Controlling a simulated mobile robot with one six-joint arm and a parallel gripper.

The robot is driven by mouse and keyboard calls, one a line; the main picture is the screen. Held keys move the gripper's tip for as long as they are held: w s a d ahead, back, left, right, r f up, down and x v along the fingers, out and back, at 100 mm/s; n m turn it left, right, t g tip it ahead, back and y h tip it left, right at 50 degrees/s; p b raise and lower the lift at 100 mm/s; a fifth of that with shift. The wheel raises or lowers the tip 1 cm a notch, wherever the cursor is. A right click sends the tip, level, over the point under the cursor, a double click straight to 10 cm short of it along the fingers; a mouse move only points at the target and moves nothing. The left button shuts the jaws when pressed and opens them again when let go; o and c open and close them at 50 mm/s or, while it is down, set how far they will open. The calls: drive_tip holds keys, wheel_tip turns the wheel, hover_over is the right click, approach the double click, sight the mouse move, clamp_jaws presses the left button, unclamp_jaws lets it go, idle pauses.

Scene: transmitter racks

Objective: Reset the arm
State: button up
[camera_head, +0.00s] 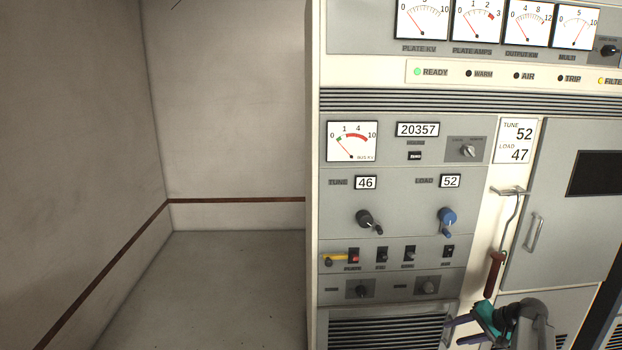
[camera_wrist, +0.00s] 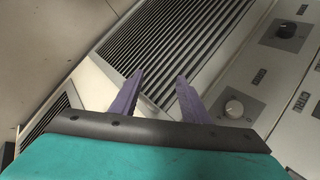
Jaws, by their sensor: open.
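My gripper (camera_head: 455,332) is at the lower right in the head view, in front of the lower part of the transmitter rack (camera_head: 400,226). Its two purple fingers are apart with nothing between them. In the wrist view my gripper (camera_wrist: 160,88) points at the rack's slatted vent (camera_wrist: 180,45), with a round pale knob (camera_wrist: 234,108) to the right of the fingers. Part of my arm shows at the lower right of the head view.
A red-handled hook (camera_head: 495,273) hangs on the rack just above my gripper. A door handle (camera_head: 534,233) juts out to its right. Knobs, including a blue one (camera_head: 447,220), stick out of the panel. The floor (camera_head: 220,285) left of the rack is clear.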

drive_tip(key=s+a+f+n+g, duration=0.1)
drive_tip(key=s+a+f+g, duration=0.1)
drive_tip(key=s+a+f, duration=0.45)
drive_tip(key=s+a+f+n+g, duration=0.15)
drive_tip(key=s+a+f, duration=0.25)
drive_tip(key=a+f, duration=0.5)
drive_tip(key=s+a+f+n+g, duration=0.1)
drive_tip(key=s+a+f+g, duration=0.2)
drive_tip(key=s+a+f, duration=0.35)
drive_tip(key=s+a+f+n+g+h, duration=0.1)
drive_tip(key=s+a+f, duration=0.2)
drive_tip(key=s, duration=0.4)
drive_tip(key=s+a+f+n+g+h, duration=0.2)
drive_tip(key=s+a+f, duration=0.1)
drive_tip(key=s, duration=0.5)
drive_tip(key=s+a+f+n+g+h, duration=0.2)
drive_tip(key=s+a, duration=0.3)
drive_tip(key=s, duration=0.3)
drive_tip(key=shift+s+f, duration=0.15)
drive_tip(key=shift+f, duration=0.75)
